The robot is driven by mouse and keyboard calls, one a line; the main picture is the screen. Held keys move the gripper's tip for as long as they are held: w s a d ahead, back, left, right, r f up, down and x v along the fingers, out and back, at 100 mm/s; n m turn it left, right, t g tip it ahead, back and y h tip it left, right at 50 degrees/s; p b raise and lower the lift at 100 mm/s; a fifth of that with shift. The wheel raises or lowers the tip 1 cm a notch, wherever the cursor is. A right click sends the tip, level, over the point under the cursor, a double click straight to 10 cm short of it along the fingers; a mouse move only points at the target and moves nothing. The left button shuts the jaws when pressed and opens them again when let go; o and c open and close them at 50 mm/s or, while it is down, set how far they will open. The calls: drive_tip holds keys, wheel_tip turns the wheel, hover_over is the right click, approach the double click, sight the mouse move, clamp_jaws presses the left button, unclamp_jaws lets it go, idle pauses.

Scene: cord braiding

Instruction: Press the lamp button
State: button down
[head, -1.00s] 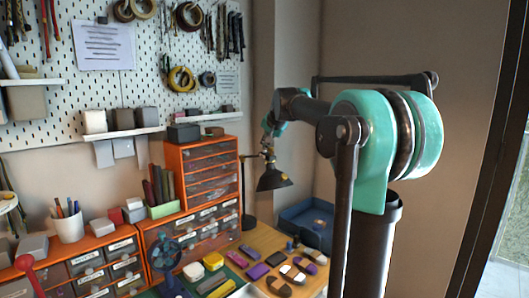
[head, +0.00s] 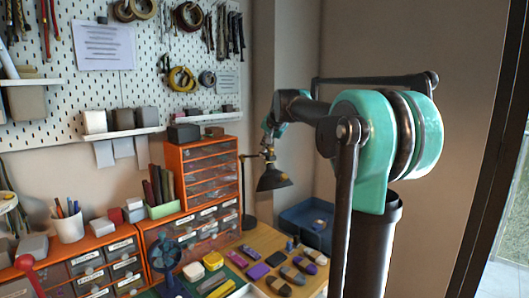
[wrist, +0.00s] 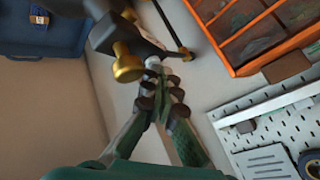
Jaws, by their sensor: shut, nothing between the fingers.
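The black desk lamp (head: 272,178) stands on the wooden table, with its conical shade tilted down. My gripper (wrist: 158,80) has green fingers with dark joints, which meet at their tips. It is shut and empty. In the wrist view the tips are close to a pale, stubby part (wrist: 152,62) and to the lamp's brass knob (wrist: 127,68). I cannot tell whether they touch the lamp. In the head view my wrist is just above the top of the lamp, and the fingertips are too small to make out. I cannot clearly identify the lamp button.
An orange drawer cabinet (head: 208,172) stands left of the lamp. A blue tray (head: 308,224) lies to its right. Several small items lie on the table (head: 262,238) in front. A small blue fan (head: 165,254) stands farther left. The white pegboard (head: 60,108) covers the wall behind.

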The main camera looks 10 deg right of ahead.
drive_tip(key=shift+r, duration=0.65)
drive_tip(key=shift+r, duration=2.5)
drive_tip(key=shift+s, duration=0.1)
